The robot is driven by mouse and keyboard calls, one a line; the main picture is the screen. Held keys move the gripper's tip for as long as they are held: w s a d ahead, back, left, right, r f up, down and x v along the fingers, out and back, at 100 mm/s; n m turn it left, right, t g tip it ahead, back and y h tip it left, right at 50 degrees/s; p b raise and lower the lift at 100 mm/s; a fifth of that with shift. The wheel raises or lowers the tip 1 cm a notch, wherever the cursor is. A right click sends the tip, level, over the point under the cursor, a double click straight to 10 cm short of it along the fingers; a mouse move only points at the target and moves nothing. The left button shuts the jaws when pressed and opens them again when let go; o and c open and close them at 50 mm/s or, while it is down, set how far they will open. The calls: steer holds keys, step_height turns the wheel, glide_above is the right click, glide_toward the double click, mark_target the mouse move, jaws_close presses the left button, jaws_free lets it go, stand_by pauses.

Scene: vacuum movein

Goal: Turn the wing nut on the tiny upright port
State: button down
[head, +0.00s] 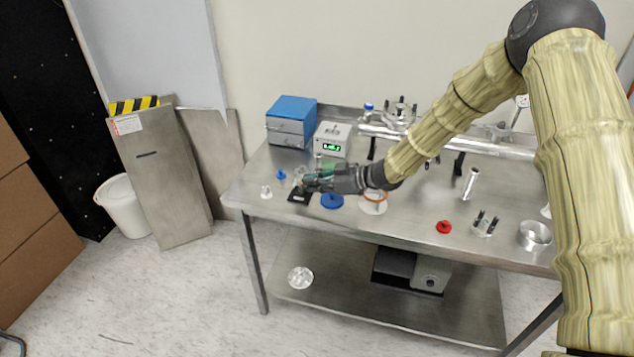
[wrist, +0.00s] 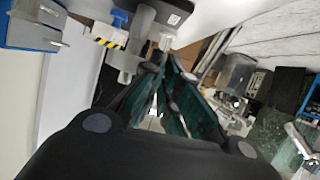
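My gripper (head: 304,182) is low over the left part of the steel table, at the black plate (head: 299,196). In the wrist view, its teal fingers (wrist: 163,64) converge with a narrow gap between their inner faces. A small metallic piece (wrist: 165,42) shows just beyond the fingertips, possibly the port with its wing nut. I cannot tell whether the fingers touch it or grip it. The black plate also shows in the wrist view (wrist: 176,12). In the head view the fingers and small size hide the wing nut's details.
Near the gripper are a small white fitting (head: 266,192), a blue cap (head: 281,175), a blue disc (head: 332,202) and a white disc (head: 373,208). A blue box (head: 290,122) and a meter (head: 332,138) stand behind. A steel tube assembly (head: 480,145) runs along the back.

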steer(key=shift+s+a+f, duration=0.15)
steer(key=shift+s+f, duration=0.15)
steer(key=shift+f, duration=0.05)
steer(key=c, duration=1.6)
jaws_free()
steer(key=shift+s+r, duration=0.1)
steer(key=shift+o, duration=0.2)
steer(key=shift+w, duration=0.25)
steer(key=shift+r, duration=0.2)
steer(key=v, duration=0.8)
steer(key=shift+f, duration=0.1)
